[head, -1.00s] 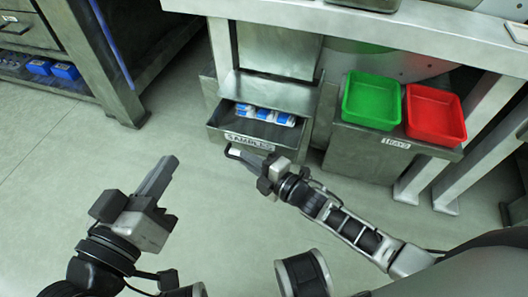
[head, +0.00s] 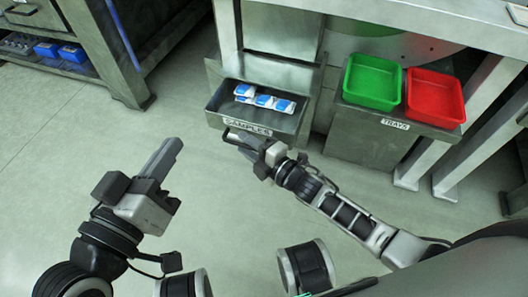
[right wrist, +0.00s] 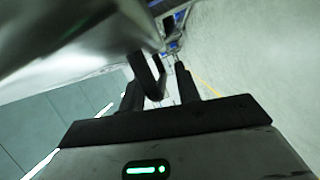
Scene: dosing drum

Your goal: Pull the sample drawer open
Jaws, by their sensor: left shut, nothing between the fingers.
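The sample drawer (head: 257,131), a grey metal box with a label reading SAMPLES, stands partly out of the cabinet. Blue-and-white sample packs (head: 264,101) lie inside it. My right gripper (head: 236,139) is at the drawer's front, just below the label, shut on the drawer handle. In the right wrist view a dark handle bar (right wrist: 150,75) runs between its fingers; the exact contact is hard to see. My left gripper (head: 170,156) is shut and empty, over the floor to the left, apart from the drawer.
A green tray (head: 373,82) and a red tray (head: 435,97) sit on a grey stand labelled TRAYS (head: 375,137), right of the drawer. A shelf with blue boxes (head: 60,51) is at the upper left. The floor before the drawer is clear.

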